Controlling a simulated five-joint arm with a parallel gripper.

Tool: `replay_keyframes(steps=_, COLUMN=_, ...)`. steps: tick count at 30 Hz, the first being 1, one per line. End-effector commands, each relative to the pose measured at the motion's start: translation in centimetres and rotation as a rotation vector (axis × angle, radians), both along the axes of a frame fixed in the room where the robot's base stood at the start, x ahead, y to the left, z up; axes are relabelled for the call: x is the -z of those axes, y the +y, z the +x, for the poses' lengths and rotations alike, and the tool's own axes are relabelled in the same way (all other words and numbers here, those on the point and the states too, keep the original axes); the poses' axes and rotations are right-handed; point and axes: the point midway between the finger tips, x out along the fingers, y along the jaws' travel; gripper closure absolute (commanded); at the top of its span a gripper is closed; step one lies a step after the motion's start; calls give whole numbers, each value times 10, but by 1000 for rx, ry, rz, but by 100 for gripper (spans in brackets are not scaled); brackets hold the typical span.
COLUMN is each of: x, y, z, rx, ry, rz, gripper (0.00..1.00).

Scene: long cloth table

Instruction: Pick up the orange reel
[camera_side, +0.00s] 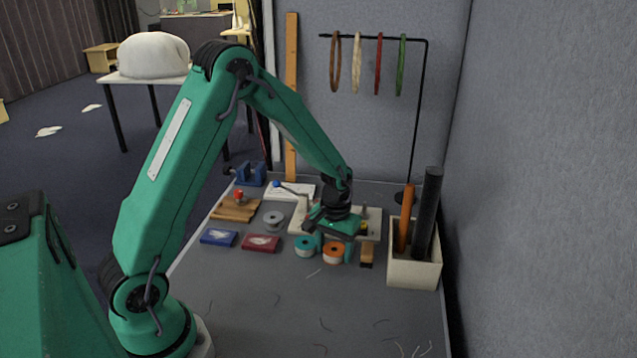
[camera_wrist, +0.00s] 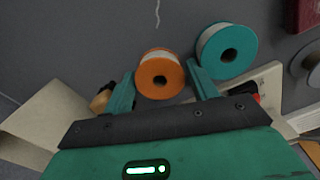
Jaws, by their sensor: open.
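The orange reel (camera_side: 333,253) stands on the grey cloth table, right beside a teal reel (camera_side: 305,246). In the wrist view the orange reel (camera_wrist: 160,75) shows its orange face, dark centre hole and pale winding. My gripper (camera_side: 335,250) is open above and around the reel's area. In the wrist view my gripper (camera_wrist: 162,85) has one finger on each side of the orange reel, and the right finger lies between it and the teal reel (camera_wrist: 227,50). I cannot tell whether either finger touches a reel or how high the fingertips are.
A small wooden-handled brush (camera_side: 367,254) lies right of the orange reel, and a cream box (camera_side: 414,270) with rolls stands beyond it. A grey reel (camera_side: 273,221), a red box (camera_side: 261,243) and a blue box (camera_side: 219,237) lie left. The front cloth holds only thread scraps.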

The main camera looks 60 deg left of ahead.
Motion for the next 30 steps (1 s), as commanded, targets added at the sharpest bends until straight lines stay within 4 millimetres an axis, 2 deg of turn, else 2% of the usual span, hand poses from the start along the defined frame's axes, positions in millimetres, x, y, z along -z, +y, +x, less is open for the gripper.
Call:
replay_keyframes(steps=14, x=0, y=0, z=0, rx=0, ry=0, rz=0, gripper=42)
replay_keyframes(steps=19, x=0, y=0, z=0, rx=0, ry=0, rz=0, gripper=75)
replay_keyframes(steps=30, x=-2, y=0, z=0, rx=0, ry=0, rz=0, gripper=76)
